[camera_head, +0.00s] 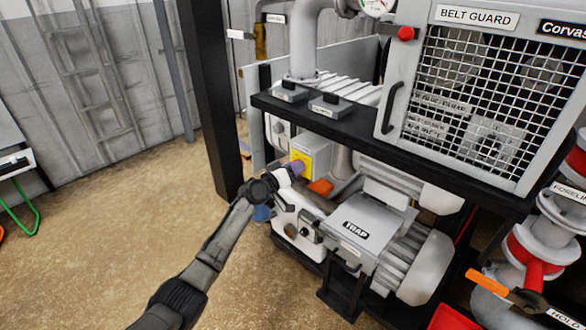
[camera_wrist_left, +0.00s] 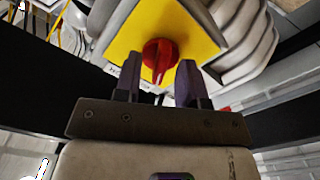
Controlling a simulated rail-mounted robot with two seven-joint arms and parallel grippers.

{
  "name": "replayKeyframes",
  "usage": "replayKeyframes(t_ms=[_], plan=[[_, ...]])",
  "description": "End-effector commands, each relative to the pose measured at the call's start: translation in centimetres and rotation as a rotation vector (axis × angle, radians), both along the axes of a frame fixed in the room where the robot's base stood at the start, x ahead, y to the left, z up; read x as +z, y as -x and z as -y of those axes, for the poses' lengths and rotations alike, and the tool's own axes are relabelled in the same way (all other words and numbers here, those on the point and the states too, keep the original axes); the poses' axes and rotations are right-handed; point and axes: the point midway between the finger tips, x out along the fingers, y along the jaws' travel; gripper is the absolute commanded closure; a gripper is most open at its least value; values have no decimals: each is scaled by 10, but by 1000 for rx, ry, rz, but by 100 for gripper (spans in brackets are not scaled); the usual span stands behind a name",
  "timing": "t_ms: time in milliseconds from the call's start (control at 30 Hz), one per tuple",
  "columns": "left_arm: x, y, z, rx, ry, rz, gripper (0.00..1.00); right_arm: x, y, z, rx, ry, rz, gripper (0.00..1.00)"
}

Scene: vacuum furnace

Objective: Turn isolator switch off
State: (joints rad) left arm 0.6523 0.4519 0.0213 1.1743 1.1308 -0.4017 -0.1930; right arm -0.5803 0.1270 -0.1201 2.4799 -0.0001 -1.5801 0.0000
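The isolator switch shows in the left wrist view as a red rotary knob (camera_wrist_left: 158,56) on a yellow plate (camera_wrist_left: 195,30). In the head view, its yellow face (camera_head: 306,153) sits on a grey box below the black shelf, and the knob is hidden by my gripper. My left gripper (camera_head: 298,166) is right in front of it. In the left wrist view the two purple-grey fingers (camera_wrist_left: 159,66) are apart, one to each side of the knob's handle, with gaps visible. I cannot tell how deep the knob lies between them. My right gripper is not in view.
A TRAP box (camera_head: 360,228) and a finned motor (camera_head: 420,265) stand to the right of my left arm. The black shelf (camera_head: 350,122) and belt guard (camera_head: 480,90) are above. A black post (camera_head: 205,90) stands to the left.

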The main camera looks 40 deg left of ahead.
Motion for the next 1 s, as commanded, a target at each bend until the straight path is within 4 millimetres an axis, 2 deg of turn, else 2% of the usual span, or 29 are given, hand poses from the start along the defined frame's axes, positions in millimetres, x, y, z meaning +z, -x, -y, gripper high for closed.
replayKeyframes(t_ms=[233,367,800,1000], plan=[[1,3,0,0,-1,0,63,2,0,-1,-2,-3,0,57],[2,15,-1,-1,-2,-1,63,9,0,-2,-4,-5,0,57],[1,91,-7,0,-3,-2,63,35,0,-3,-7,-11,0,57],[0,118,-10,0,-1,-1,63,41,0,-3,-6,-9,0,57]])
